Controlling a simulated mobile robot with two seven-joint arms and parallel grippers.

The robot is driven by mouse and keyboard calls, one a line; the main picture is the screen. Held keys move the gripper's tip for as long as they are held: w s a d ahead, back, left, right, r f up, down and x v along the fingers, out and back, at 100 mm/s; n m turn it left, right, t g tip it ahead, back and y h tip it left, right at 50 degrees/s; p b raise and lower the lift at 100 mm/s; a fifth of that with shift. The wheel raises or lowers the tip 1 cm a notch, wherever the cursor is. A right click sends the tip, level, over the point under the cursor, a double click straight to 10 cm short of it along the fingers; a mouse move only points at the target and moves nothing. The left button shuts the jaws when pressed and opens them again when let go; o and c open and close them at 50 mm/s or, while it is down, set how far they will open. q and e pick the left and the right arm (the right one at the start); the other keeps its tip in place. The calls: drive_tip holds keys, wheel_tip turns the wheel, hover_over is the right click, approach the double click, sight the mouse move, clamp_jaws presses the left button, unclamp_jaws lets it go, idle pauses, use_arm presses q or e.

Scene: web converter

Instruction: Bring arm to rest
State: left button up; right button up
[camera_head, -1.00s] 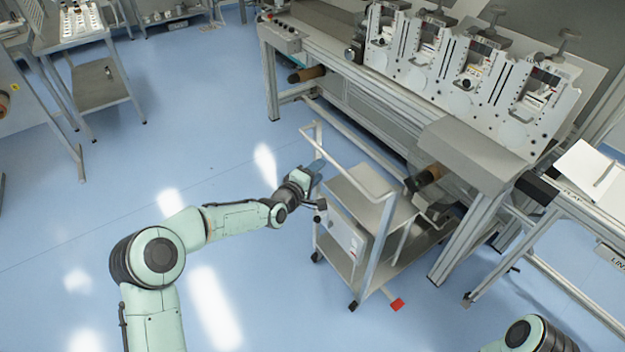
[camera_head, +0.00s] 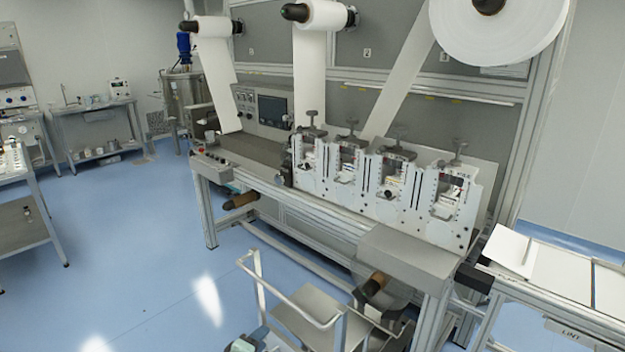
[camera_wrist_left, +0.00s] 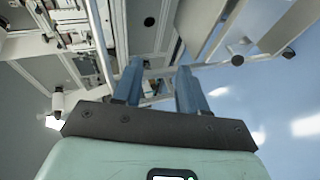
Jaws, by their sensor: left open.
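My left gripper (camera_wrist_left: 158,74) shows in the left wrist view with two blue fingers apart and nothing between them. The trolley, the machine frame and blue floor show behind its fingers. In the head view only a small mint and dark part of my left arm shows at the bottom edge, beside the trolley (camera_head: 310,308). My right gripper is in neither view.
The trolley with a raised handle rail stands in front of the converter machine (camera_head: 290,205). White web rolls (camera_head: 325,14) hang above it. A table with white sheets (camera_head: 560,275) is at the right. A grey shelf table (camera_head: 22,225) is at the left. Blue floor (camera_head: 130,250) between is clear.

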use_arm(q)
drive_tip(key=s+d+f+m+g, duration=0.2)
drive_tip(key=s+f+g, duration=0.1)
drive_tip(key=s+f, duration=0.65)
drive_tip(key=s+d+f+m+g, duration=0.15)
drive_tip(key=s+f+g, duration=0.25)
drive_tip(key=s+f, duration=0.5)
drive_tip(key=s+f+m+g+p, duration=0.1)
drive_tip(key=s+f+m+g, duration=0.1)
drive_tip(key=s, duration=1.1)
drive_tip(key=s+f+m+g+y, duration=0.1)
drive_tip(key=s+f+m+g, duration=0.2)
drive_tip(key=s, duration=0.9)
wheel_tip(320, 180, down, 3)
drive_tip(key=shift+s+f+g+p, duration=0.1)
drive_tip(key=shift+s+g+p, duration=0.3)
drive_tip(key=shift+g, duration=0.7)
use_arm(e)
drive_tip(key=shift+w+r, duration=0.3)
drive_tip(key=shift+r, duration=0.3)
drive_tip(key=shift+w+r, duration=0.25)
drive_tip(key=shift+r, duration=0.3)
